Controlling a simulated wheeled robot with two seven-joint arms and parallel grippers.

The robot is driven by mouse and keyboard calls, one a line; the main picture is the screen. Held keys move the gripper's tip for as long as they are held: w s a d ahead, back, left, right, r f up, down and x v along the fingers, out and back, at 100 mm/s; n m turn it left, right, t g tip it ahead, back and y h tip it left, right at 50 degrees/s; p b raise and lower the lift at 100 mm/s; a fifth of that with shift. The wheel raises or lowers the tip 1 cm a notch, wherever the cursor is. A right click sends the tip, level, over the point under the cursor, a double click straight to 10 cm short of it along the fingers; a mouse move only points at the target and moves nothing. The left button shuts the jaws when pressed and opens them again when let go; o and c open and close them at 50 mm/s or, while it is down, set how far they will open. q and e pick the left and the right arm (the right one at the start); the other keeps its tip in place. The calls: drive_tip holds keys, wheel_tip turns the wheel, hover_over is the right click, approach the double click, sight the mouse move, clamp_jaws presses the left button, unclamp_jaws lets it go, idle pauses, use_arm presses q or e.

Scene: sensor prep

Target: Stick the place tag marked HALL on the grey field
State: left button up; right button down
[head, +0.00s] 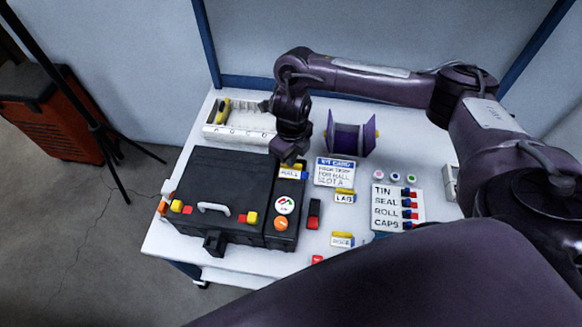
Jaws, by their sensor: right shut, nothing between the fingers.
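A small white tag with a yellow strip (290,174) lies at the far end of the right-hand panel of the black case (225,180); its blurred lettering looks like HALL. My right gripper (291,161) is directly above the tag's far edge, shut with nothing held; whether it touches the tag I cannot tell. No bare grey field shows on the panel, so it may be under the tag. Two similar tags, LAB (344,198) and one that seems to read ROOF (341,241), lie on the white table. My left gripper is not in view.
A white instruction card (334,172) lies right of the case. A purple spool (351,137) and a slotted white rack (238,134) stand behind. A board listing TIN, SEAL, ROLL, CAPS (384,190) lies at right. The table's front strip (240,276) is clear.

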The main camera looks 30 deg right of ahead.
wheel_tip(320, 180, up, 7)
drive_tip(key=p, duration=0.6)
idle(0.4)
drive_tip(key=shift+f, duration=0.1)
idle(0.4)
